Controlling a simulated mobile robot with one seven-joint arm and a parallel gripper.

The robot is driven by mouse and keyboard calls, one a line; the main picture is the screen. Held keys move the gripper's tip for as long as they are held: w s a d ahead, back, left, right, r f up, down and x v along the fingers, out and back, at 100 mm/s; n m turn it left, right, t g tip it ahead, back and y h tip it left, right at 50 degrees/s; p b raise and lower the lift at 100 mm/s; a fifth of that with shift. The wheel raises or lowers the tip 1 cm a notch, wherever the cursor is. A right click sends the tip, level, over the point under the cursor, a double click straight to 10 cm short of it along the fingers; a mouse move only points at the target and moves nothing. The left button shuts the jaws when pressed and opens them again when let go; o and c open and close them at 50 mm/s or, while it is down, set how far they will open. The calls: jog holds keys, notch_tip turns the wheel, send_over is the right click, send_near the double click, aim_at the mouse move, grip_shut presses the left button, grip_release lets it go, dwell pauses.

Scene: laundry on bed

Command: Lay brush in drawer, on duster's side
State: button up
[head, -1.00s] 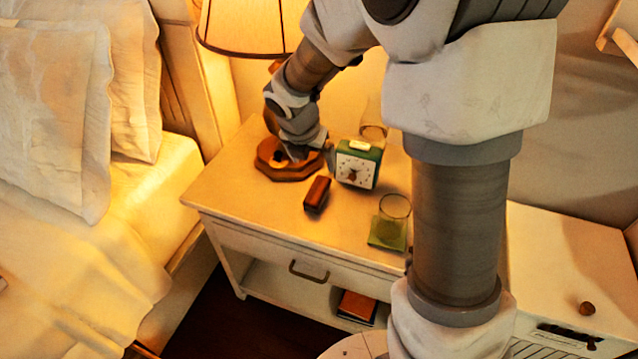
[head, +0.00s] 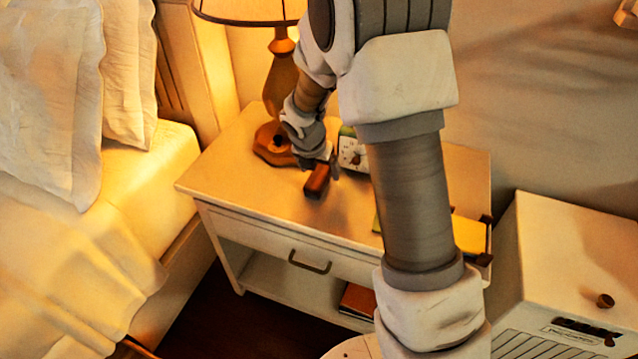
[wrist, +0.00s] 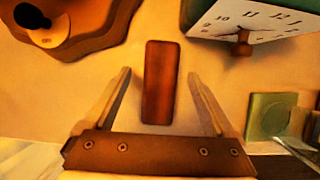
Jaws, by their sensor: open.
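A reddish-brown oblong block, seemingly the brush (head: 317,181), lies on the nightstand top (head: 235,178); no bristles show. In the wrist view, the brush (wrist: 160,82) lies lengthwise between the spread fingers of my gripper (wrist: 158,95), with gaps on both sides. My gripper (head: 322,165) is open and empty, close above the brush in the head view. The nightstand drawer (head: 290,258) with its dark handle is shut, so its inside is hidden. I cannot make out a duster for certain.
A lamp (head: 282,80) stands behind left of the brush and a green alarm clock (head: 350,150) behind right. A green coaster (wrist: 270,115) lies nearby. A yellow item with dark edges (head: 468,237) shows right of my arm. The bed (head: 150,185) is at left.

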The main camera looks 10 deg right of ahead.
jog(key=shift+x, duration=0.8)
jog(key=shift+f, duration=0.3)
grip_shut()
dwell(0.3)
jog(key=shift+r, duration=0.1)
